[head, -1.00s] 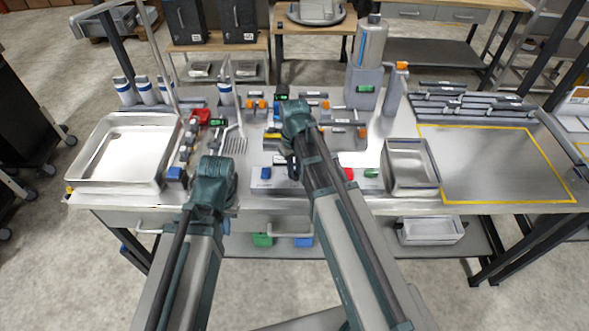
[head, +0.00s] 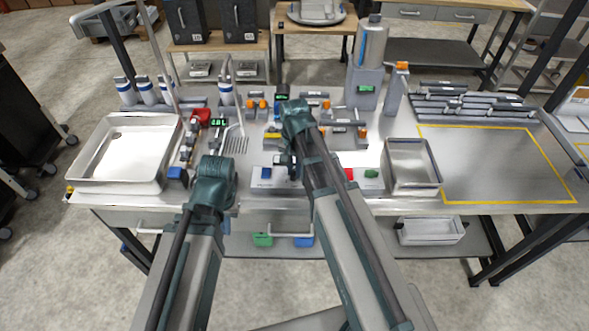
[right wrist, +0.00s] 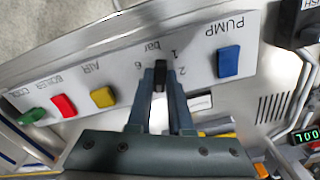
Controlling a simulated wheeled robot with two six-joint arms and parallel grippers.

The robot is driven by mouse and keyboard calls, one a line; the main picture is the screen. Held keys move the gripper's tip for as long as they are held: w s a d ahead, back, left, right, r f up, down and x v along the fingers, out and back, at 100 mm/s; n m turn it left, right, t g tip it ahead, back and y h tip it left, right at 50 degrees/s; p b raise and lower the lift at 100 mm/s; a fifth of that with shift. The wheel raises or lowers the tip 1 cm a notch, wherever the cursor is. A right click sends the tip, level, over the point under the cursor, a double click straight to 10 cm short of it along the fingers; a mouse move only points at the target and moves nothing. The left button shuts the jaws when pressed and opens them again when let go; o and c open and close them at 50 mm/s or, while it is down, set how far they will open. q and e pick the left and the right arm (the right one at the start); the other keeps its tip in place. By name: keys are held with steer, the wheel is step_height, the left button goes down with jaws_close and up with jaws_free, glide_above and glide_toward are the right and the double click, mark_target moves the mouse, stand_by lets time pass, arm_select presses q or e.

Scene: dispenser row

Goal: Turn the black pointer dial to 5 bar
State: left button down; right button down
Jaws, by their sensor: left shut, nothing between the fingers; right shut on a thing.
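The black pointer dial (right wrist: 160,75) sits on the grey button panel (right wrist: 118,70), seen upside down in the right wrist view. Marks 1, 2, 6 and "bar" show around it; the other marks are hidden by my fingers, and I cannot tell which mark the pointer is at. My right gripper (right wrist: 160,90) is shut on the dial. In the head view its arm reaches over the panel (head: 325,186) and hides most of the dial area. My left gripper (head: 211,190) is at the bench's front left, away from the panel, shut and empty; its fingers are hard to make out.
The panel carries a blue PUMP button (right wrist: 229,61), a yellow AIR button (right wrist: 103,97), a red button (right wrist: 64,105) and a green button (right wrist: 32,116). A metal tray (head: 118,184) stands left and a metal bin (head: 412,188) right. The yellow-outlined area (head: 500,170) is clear.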

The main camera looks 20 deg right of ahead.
mark_target(294, 172)
steer(key=m, duration=0.5)
steer(key=shift+m, duration=2.6)
steer(key=c, duration=0.8)
jaws_free()
steer(key=shift+r, duration=0.1)
step_height(294, 172, up, 14)
steer(key=p, duration=1.3)
steer(key=shift+f+p, duration=0.2)
steer(key=shift+p, duration=0.2)
